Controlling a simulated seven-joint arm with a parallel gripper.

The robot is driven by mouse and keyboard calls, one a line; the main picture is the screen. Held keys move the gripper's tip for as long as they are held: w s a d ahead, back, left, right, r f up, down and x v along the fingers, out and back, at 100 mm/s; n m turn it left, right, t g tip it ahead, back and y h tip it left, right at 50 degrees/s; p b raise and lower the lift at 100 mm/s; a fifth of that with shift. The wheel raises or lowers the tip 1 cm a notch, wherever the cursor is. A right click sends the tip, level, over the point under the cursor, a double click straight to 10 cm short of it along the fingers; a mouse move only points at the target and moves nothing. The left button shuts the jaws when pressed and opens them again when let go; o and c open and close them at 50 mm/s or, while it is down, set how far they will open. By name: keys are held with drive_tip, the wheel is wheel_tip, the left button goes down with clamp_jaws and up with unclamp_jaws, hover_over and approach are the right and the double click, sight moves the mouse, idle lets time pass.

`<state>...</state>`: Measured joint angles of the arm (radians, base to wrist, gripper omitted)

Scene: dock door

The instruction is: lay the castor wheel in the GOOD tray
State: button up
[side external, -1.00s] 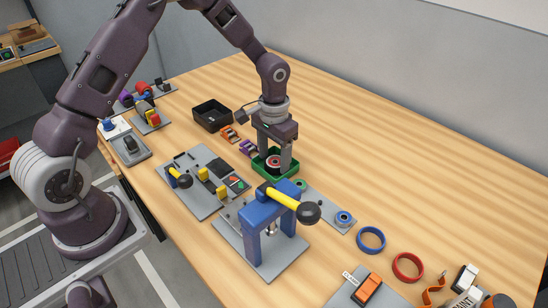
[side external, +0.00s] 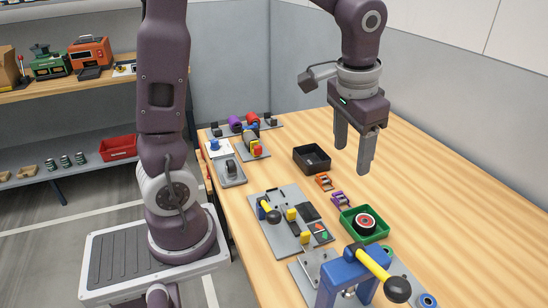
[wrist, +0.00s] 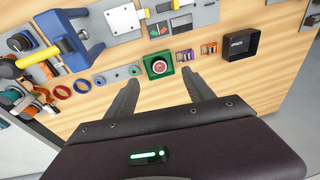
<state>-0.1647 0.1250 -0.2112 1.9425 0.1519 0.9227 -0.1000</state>
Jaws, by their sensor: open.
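The castor wheel (side external: 364,223), a black disc with a red ring and pale centre, lies flat inside the green tray (side external: 375,239). I take this as the GOOD tray; no label on it is readable. In the wrist view the wheel (wrist: 159,67) sits within the walls of the green tray (wrist: 147,57). My gripper (side external: 352,160) is open and empty, raised well above the tray and apart from the wheel. In the wrist view the fingers of my gripper (wrist: 160,77) are spread wide, with nothing between them.
A black tray (side external: 312,170) stands farther back, with orange and purple clips (side external: 324,182) near it. A blue clamp with a yellow handle (side external: 371,262) stands in front of the green tray. A grey fixture plate (side external: 271,230) lies left. The table's right side is clear.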

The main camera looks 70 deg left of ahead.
drive_tip(key=s+r+t, duration=0.1)
drive_tip(key=s+r, duration=0.1)
drive_tip(key=s, duration=0.7)
drive_tip(key=s+d+r+t+h, duration=0.1)
drive_tip(key=s+t, duration=0.1)
drive_tip(key=s, duration=0.7)
drive_tip(key=shift+d+r+t, duration=0.25)
drive_tip(key=shift+r+t, duration=0.05)
drive_tip(key=shift+r, duration=0.05)
